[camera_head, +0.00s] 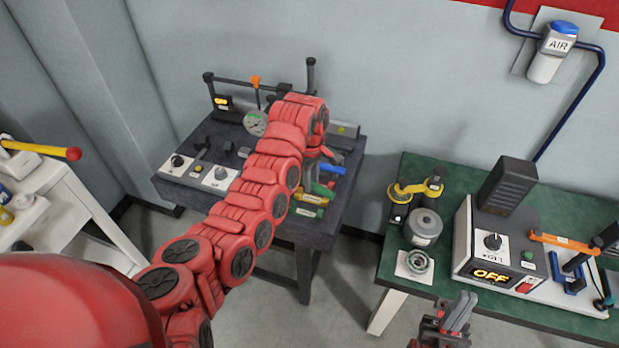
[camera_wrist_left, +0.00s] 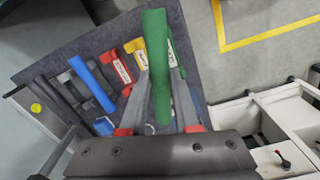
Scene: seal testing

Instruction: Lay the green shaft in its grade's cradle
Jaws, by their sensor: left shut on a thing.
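My left gripper (camera_wrist_left: 161,85) is shut on the green shaft (camera_wrist_left: 156,60), which stands out long and close to the camera in the left wrist view. The gripper is over the dark bench (camera_wrist_left: 62,60). Below it are labelled holders: a red one (camera_wrist_left: 115,67), a yellow one (camera_wrist_left: 136,47) and a green one partly hidden behind the shaft. A blue shaft (camera_wrist_left: 92,84) lies beside the red holder. In the head view my left arm hides most of that gripper. My right gripper (camera_head: 452,314) is low at the front; its jaw gap is unclear.
A dial gauge (camera_head: 256,123) stands on the dark bench, with control knobs at its left. The green table (camera_head: 408,180) at the right carries a tester box (camera_head: 490,245) reading OFF, a grey cylinder (camera_head: 423,227) and an orange-handled tool (camera_head: 564,243). A white cart (camera_head: 60,185) is at the left.

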